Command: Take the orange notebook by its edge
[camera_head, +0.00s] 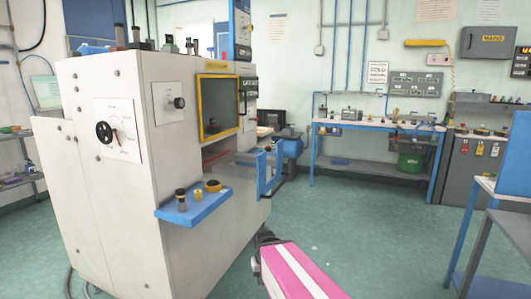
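I cannot make out an orange notebook anywhere in this view. A pink and white part of my arm reaches up from the bottom edge. The small dark piece at its far end looks like my gripper (263,240). It is over the green floor, in front of the big white machine's right side. Its fingers are too small and dark to tell whether they are open or shut, and nothing is visibly held in it.
A big white machine (95,205) fills the left, with a blue shelf (207,208) of small parts jutting out. A blue-legged workbench (345,125) stands at the back wall. A grey cabinet (470,170) and blue-grey table (505,190) are right. Green floor (375,235) between is clear.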

